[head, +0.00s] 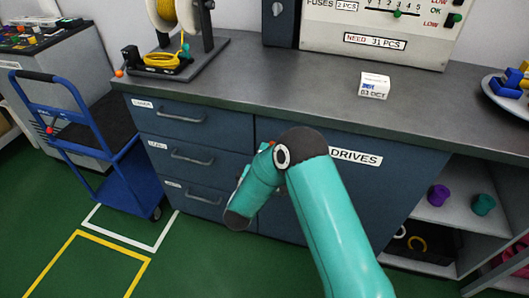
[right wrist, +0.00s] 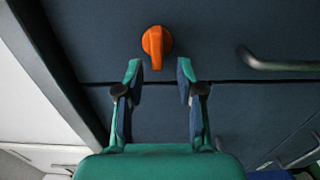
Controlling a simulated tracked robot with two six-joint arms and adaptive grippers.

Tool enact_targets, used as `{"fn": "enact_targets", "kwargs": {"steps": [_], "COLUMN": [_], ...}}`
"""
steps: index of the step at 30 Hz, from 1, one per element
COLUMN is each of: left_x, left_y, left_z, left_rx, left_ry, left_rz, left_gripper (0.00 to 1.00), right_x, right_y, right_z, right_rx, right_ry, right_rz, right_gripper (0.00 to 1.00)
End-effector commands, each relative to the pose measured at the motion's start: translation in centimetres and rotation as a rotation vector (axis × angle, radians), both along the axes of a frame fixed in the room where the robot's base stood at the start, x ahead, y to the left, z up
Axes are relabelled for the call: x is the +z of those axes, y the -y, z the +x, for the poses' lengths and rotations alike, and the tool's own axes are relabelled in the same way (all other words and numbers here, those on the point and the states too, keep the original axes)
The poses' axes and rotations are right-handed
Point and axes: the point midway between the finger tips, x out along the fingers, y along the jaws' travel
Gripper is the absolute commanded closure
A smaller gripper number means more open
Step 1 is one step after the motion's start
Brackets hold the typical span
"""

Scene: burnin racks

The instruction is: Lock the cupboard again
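The cupboard's dark blue door (head: 348,190), labelled DRIVES, sits under the grey worktop and looks closed. An orange turn knob (right wrist: 156,45) on a dark blue front shows in the right wrist view, its narrow end pointing down the picture. In the head view my teal right arm covers part of the door and hides the fingers. My left gripper is not in view.
Drawers with grey handles (head: 192,158) stand left of the door; a handle (right wrist: 280,63) is near the gripper. Open shelves (head: 445,215) with purple and green pieces lie right. A blue trolley (head: 100,140) stands left. A small white box (head: 374,87) sits on the worktop (head: 270,80).

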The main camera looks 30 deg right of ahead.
Motion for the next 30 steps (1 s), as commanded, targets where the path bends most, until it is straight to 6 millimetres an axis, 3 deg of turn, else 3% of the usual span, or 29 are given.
{"fn": "enact_targets", "kwargs": {"steps": [9, 15, 30], "left_x": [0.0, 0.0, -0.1], "left_y": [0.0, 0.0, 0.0], "left_z": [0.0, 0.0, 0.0], "left_rx": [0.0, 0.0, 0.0], "left_ry": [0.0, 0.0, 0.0], "left_rz": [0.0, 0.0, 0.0], "left_gripper": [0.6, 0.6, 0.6], "right_x": [-0.1, -0.1, -0.1], "right_y": [-5.0, -7.2, -7.9], "right_z": [-4.0, -6.0, -6.8], "right_rx": [0.008, 0.005, 0.002], "right_ry": [-0.004, -0.002, -0.002], "right_rz": [0.0, 0.0, 0.001], "right_gripper": [0.62, 0.62, 0.62]}}
